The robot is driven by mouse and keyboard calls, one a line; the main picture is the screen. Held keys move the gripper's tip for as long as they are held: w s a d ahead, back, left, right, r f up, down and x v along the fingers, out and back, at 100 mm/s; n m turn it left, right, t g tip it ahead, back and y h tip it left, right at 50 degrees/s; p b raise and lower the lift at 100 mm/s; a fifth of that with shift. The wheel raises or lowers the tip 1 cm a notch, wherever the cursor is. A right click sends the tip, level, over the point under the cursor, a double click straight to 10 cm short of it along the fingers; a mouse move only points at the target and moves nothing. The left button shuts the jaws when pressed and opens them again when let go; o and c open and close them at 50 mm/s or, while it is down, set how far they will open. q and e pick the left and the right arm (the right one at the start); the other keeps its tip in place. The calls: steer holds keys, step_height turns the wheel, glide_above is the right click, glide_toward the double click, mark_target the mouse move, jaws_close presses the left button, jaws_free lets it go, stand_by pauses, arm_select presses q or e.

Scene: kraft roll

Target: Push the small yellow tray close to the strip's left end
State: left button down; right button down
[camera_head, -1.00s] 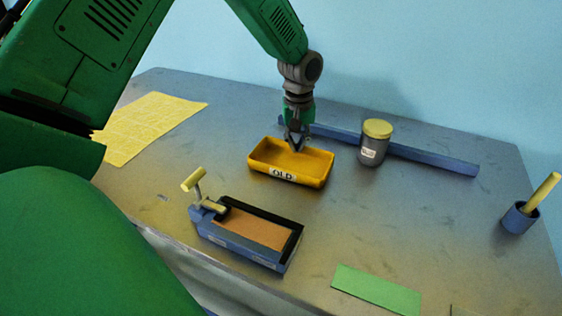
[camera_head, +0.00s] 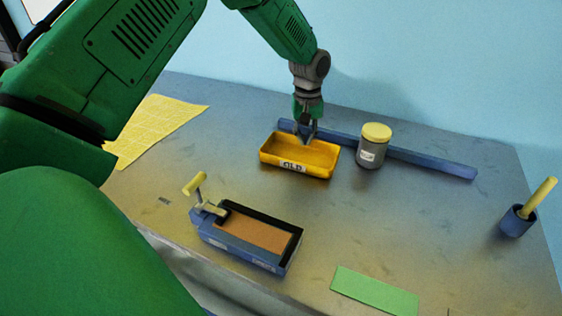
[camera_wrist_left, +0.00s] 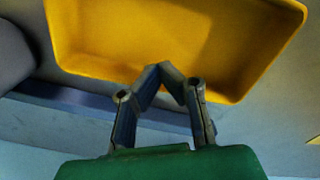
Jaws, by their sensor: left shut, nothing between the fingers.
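The small yellow tray (camera_head: 292,168), with a label reading "OLD" on its front, sits upright on the table, right by the left part of the long blue strip (camera_head: 425,161). It is empty. My left gripper (camera_head: 305,143) points down at the tray's far wall with its fingers shut and empty. In the left wrist view the fingertips (camera_wrist_left: 160,68) overlap the rim of the tray (camera_wrist_left: 230,50), and the strip (camera_wrist_left: 75,98) runs behind them. I cannot tell whether the tips touch the wall. My right gripper is out of view.
A grey jar with a yellow lid (camera_head: 374,146) stands just right of the tray, before the strip. A blue box with a brown top (camera_head: 250,240) lies in front.

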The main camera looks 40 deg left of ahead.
arm_select(q)
steer(key=shift+w+a, duration=0.2)
steer(key=shift+w, duration=0.45)
steer(key=shift+w+a, duration=0.15)
steer(key=shift+w, duration=0.5)
steer(key=shift+s+d+r+p, duration=0.15)
steer(key=shift+s+p, duration=0.5)
steer(key=shift+p, duration=0.2)
step_height(320, 180, up, 7)
steer(key=p, duration=0.6)
